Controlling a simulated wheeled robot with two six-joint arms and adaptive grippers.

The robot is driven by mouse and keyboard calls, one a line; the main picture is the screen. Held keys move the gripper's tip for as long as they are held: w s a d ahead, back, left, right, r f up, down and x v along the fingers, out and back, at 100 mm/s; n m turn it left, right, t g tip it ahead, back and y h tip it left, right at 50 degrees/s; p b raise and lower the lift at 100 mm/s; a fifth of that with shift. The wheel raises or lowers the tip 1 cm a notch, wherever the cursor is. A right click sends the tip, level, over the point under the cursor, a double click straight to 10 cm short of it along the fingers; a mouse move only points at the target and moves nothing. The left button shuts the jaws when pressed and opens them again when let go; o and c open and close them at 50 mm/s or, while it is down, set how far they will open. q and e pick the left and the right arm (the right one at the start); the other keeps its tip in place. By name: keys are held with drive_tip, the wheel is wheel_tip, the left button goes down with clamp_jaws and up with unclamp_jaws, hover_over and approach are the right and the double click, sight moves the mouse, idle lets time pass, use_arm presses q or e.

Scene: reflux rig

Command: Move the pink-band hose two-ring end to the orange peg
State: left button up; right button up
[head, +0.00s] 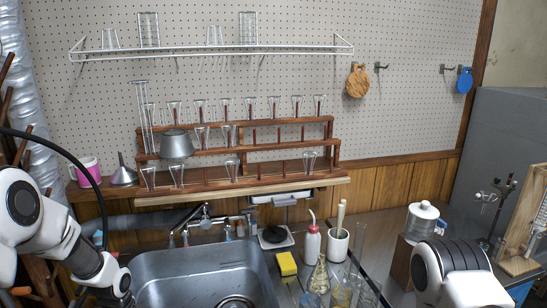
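I cannot make out the pink-band hose, its two-ring end or the orange peg in the head view. Part of a rig with metal clamps on a stand (492,205) shows at the right edge, beside an upright wooden board (527,225). My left arm comes in at the lower left and my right arm at the lower right. Both run out of the picture at the bottom, so neither gripper's fingers show.
A steel sink (160,272) fills the lower middle. A yellow sponge (287,264), a white wash bottle (312,245) and glassware stand right of it. A clear lidded jar (422,222) stands near my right arm. A wooden rack (270,182) holds glassware behind.

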use_arm(q)
drive_tip(key=shift+p, duration=0.4)
idle(0.6)
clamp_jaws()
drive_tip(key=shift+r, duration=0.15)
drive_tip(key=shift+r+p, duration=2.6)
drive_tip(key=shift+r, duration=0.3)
